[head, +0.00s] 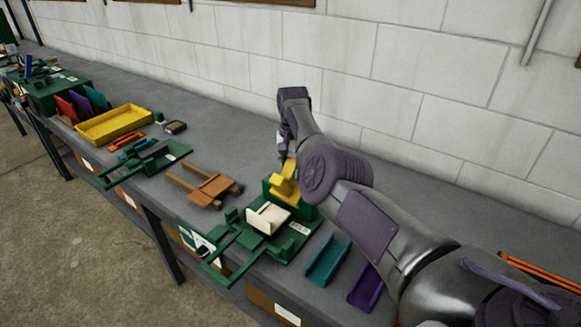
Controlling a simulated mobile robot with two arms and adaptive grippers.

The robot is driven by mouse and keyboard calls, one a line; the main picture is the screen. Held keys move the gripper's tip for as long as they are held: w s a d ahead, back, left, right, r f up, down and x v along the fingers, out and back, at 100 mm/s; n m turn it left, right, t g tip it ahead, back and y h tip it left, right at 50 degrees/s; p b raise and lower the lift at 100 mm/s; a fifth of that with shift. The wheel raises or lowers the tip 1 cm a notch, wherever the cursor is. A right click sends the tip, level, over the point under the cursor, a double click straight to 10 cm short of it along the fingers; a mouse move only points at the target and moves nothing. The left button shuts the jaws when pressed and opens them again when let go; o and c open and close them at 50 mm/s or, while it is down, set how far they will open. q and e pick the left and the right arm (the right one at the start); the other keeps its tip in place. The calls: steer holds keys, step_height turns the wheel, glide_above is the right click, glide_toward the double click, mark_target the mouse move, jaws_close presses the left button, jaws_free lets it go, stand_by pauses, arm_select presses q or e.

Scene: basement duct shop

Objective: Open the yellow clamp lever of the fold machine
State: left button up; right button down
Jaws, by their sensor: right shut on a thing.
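The fold machine (300,229) is a green device on the grey bench, in the lower middle of the head view. Its yellow clamp lever (284,188) stands at the machine's back, partly covered by my right arm. A cream channel-shaped piece (267,219) sits on the machine in front of the lever. My right gripper (284,152) reaches in from the right and is shut on the upper end of the yellow lever. The fingertips are small and partly hidden by my wrist. My left gripper is not in view.
A teal channel (327,262) and a purple channel (365,288) lie right of the machine. A brown wooden fixture (208,187), another green device (150,158) and a yellow tray (115,127) stand to the left. A block wall (430,70) runs behind the bench.

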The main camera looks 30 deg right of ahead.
steer(key=shift+d+f, duration=0.2)
steer(key=shift+d, duration=0.45)
steer(key=shift+f, duration=0.2)
steer(key=c, duration=0.9)
jaws_free()
steer(key=shift+f, duration=0.1)
steer(key=shift+c, duration=0.2)
steer(key=shift+o, duration=1.2)
steer(key=shift+w+d+f, duration=0.1)
steer(key=shift+w+d, duration=0.05)
steer(key=shift+d, duration=0.05)
steer(key=shift+a+r, duration=0.15)
steer(key=shift+r, duration=0.15)
steer(key=r, duration=1.1)
steer(key=shift+w+d+r, duration=0.15)
steer(key=shift+d+r, duration=0.05)
steer(key=shift+d, duration=0.15)
